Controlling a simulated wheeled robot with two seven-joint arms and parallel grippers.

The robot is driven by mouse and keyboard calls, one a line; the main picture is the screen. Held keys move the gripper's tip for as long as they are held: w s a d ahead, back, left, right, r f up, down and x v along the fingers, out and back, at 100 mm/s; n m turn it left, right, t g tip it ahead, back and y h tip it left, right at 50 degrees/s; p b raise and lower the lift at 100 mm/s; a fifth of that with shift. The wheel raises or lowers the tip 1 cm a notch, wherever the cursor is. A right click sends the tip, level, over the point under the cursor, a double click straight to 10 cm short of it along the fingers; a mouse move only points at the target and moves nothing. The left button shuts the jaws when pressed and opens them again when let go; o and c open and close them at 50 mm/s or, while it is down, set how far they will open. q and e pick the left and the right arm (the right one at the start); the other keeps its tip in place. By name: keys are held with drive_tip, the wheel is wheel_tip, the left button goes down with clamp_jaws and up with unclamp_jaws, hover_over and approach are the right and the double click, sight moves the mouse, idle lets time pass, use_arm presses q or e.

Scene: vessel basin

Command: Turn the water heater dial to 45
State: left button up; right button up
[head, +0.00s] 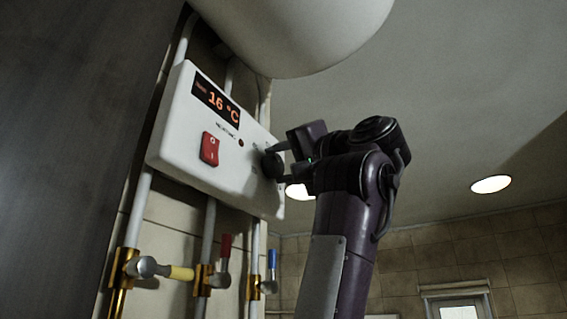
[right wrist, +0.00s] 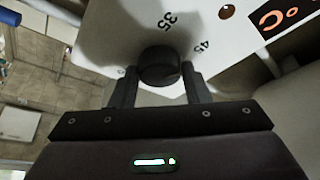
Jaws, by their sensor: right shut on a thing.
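The white water heater control panel (head: 180,128) hangs tilted in the head view. Its display (head: 216,101) reads 16 °C in orange, and a red switch (head: 209,149) sits below it. The black dial (head: 271,165) is at the panel's right end. My right gripper (head: 277,161) reaches it from the right and is shut on it. In the right wrist view the round dial (right wrist: 159,66) is between the two fingers (right wrist: 158,88), with the marks 35 and 45 printed beside it. The dial's pointer cannot be made out. My left gripper is not in view.
A large white tank (head: 300,35) hangs just above the panel. Below are pipes with brass valves and a yellow handle (head: 181,273), a red handle (head: 225,246) and a blue handle (head: 272,258). A dark surface (head: 70,130) fills the left. The room's right side is open.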

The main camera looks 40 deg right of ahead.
idle(0.5)
drive_tip(key=o, duration=1)
drive_tip(key=shift+s+f, duration=0.1)
drive_tip(key=shift+s, duration=0.2)
drive_tip(key=b+v, duration=0.3)
drive_tip(key=v, duration=0.4)
drive_tip(key=shift+b, duration=0.35)
